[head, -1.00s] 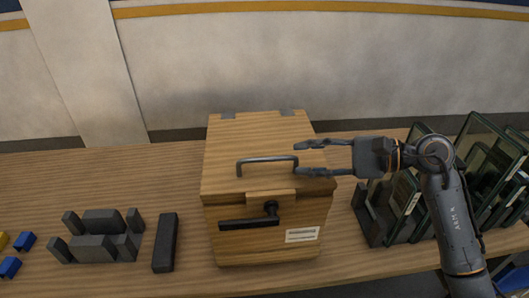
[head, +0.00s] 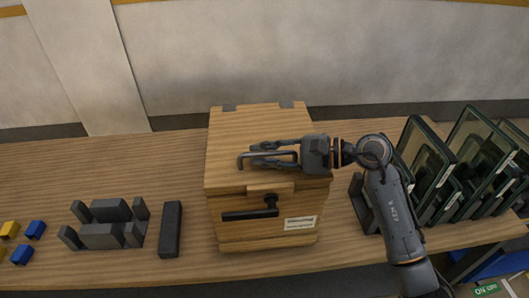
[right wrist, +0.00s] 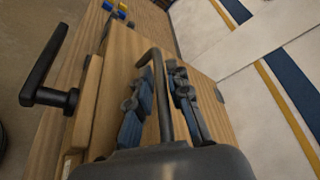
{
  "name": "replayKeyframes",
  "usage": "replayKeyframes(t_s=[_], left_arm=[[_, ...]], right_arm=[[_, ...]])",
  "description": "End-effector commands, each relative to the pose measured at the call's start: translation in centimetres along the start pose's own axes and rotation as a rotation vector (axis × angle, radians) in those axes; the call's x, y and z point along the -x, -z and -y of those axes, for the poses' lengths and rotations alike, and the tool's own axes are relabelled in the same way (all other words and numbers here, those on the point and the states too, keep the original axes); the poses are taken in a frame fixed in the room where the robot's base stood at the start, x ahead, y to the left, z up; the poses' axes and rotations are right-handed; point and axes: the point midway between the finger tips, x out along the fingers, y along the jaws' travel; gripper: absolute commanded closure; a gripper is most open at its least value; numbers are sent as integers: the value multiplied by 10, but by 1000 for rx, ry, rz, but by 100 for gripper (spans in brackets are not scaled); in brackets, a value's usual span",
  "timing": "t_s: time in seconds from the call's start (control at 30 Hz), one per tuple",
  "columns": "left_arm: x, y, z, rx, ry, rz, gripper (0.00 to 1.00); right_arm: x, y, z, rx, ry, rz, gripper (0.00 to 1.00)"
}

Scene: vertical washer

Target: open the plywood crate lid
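The plywood crate (head: 265,215) stands on the wooden table with its lid (head: 230,130) closed. A grey bar handle (head: 241,160) is on the lid; it also shows in the right wrist view (right wrist: 157,58). A black lever latch (head: 248,213) lies roughly level on the crate's front; it also shows in the right wrist view (right wrist: 40,85). My right gripper (head: 264,152) is open over the lid. In the right wrist view its fingers (right wrist: 160,75) lie on either side of the handle bar, with a gap visible. My left gripper is in no view.
Glass panes in a dark rack (head: 430,160) stand right of the crate, close to my right arm. A dark block (head: 171,230) and a dark grey fixture (head: 104,225) lie to the left, with small blue and yellow blocks (head: 35,229) beyond. A wall is behind the table.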

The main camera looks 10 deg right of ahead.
Motion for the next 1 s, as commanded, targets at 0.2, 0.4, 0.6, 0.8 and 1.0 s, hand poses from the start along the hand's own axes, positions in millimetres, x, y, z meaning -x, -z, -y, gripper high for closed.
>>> replayKeyframes(t_s=[0.2,0.4,0.6,0.8,1.0], left_arm=[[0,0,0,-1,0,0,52],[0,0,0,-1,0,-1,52],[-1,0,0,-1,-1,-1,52],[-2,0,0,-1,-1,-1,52],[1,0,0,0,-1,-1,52]], right_arm=[[0,0,0,0,0,0,100],[1,0,1,-4,-3,0,100],[2,-4,10,-29,-10,0,100],[4,-8,25,-69,-24,1,100],[8,-16,59,-172,-65,1,100]])
